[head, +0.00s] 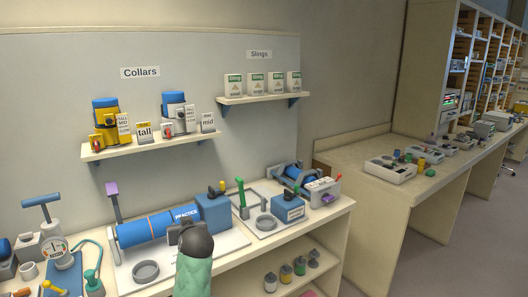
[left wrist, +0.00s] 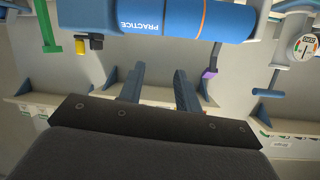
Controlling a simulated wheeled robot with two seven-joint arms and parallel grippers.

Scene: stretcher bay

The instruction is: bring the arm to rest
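My left gripper (left wrist: 159,69) shows in the left wrist view with its two dark blue fingers apart and nothing between them. That view is upside down. In the head view, one arm of mine with a green sleeve and dark grey wrist comes up from the bottom middle, in front of the bench; its fingers are hard to make out there. The blue cylinder marked PRACTICE (head: 150,229) lies just beyond it on the bench, and also shows along the top of the left wrist view (left wrist: 215,20), apart from the fingers. My right gripper is not in view.
The bench (head: 325,222) carries a blue box (head: 214,213), a grey ring (head: 146,271), a gauge (head: 54,247) and levers. Above it are a Collars shelf (head: 150,144) and a Slings shelf (head: 262,98). A second counter (head: 345,155) stands right, with open floor before it.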

